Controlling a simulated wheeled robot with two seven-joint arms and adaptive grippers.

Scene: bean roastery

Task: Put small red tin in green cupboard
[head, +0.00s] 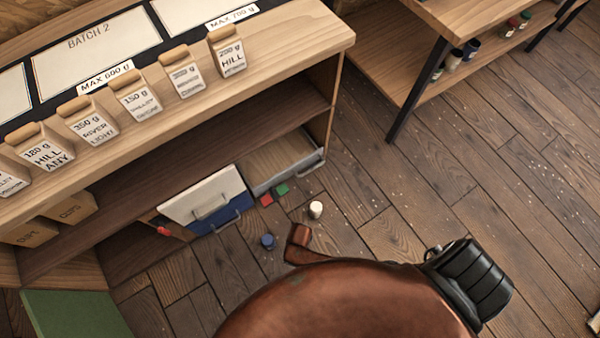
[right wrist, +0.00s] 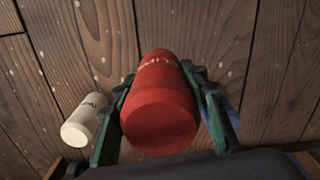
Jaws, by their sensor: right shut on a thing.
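In the right wrist view my right gripper (right wrist: 165,100) is shut on a red tin (right wrist: 158,115), with a finger on each side of it. The tin has pale lettering on its side, and plank floor shows behind it. In the head view neither gripper can be made out. A green panel (head: 72,312), perhaps part of the green cupboard, shows at the lower left; no opening or inside of it is visible. A small red thing (head: 163,231) shows beside the drawers, too small to tell what it is.
A white tin (head: 316,210) and a blue tin (head: 267,241) stand on the floor before an open grey drawer (head: 285,166) and a blue-and-white drawer (head: 207,203). A large copper-brown shape covers the bottom middle. Bags line the wooden counter (head: 290,40).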

